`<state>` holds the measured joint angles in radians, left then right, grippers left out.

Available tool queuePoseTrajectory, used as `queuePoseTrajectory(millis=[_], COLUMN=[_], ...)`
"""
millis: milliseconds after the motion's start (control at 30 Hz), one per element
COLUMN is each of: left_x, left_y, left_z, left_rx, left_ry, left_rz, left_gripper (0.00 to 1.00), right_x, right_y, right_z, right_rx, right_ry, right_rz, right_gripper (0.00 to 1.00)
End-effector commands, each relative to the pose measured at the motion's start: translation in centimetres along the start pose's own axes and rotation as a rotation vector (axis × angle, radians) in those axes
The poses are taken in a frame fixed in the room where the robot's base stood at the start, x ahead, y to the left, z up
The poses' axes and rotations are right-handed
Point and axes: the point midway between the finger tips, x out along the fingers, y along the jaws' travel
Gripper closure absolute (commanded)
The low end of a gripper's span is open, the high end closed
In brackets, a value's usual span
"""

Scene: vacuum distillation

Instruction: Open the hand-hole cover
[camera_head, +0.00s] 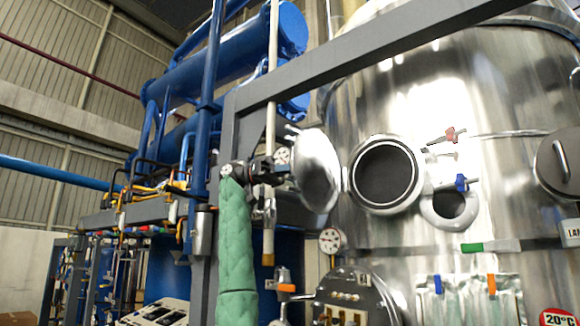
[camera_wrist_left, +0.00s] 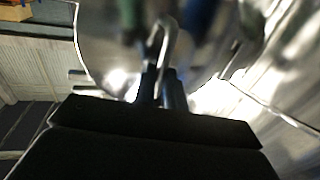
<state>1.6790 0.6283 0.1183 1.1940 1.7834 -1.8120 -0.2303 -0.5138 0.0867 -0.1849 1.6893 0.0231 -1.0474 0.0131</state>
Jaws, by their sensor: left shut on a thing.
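The hand-hole cover (camera_head: 317,170) is a shiny round metal lid. In the head view it stands swung out to the left of the round hand-hole (camera_head: 385,175), whose dark inside is exposed. In the left wrist view the cover (camera_wrist_left: 105,45) is close in front, with a bent metal handle (camera_wrist_left: 166,35) on it. My left gripper (camera_wrist_left: 160,82) is shut on this handle. In the head view the handle and the gripper's fingertips cannot be made out clearly behind the cover's left side. My right gripper is in neither view.
The steel tank (camera_head: 470,90) fills the right side. A grey beam (camera_head: 350,58) crosses above the cover. A pressure gauge (camera_head: 331,240) sits below it. A second, smaller round port (camera_head: 449,205) lies to the right of the hand-hole. Blue pipes (camera_head: 208,100) stand at left.

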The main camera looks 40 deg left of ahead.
Motion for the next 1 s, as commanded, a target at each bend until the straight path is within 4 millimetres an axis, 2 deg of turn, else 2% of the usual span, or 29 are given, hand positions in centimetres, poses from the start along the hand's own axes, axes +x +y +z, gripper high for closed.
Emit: queuePoseTrajectory(millis=[33, 333, 367, 433, 467, 1000], left_x=[0.49, 0.56, 0.57, 0.54, 0.51, -0.30], left_y=[-0.62, -0.67, -0.66, -0.60, -0.57, -0.21], left_z=[0.54, 0.65, 0.65, 0.60, 0.57, 0.30], left_rx=[-0.011, -0.012, -0.012, -0.011, -0.010, -0.004], left_ry=[-0.009, -0.011, -0.011, -0.010, -0.010, -0.004], left_rz=[0.001, 0.001, 0.001, 0.001, 0.001, 0.000], left_gripper=[1.00, 1.00, 0.83, 0.69, 0.67, 0.67], right_x=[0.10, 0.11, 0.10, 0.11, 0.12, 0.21], right_y=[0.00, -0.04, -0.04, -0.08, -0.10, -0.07], right_z=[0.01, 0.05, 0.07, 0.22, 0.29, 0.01], right_rx=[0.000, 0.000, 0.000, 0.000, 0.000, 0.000], right_ry=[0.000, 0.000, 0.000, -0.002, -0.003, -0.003], right_rz=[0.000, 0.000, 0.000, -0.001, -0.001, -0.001], right_gripper=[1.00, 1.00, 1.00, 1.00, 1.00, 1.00])
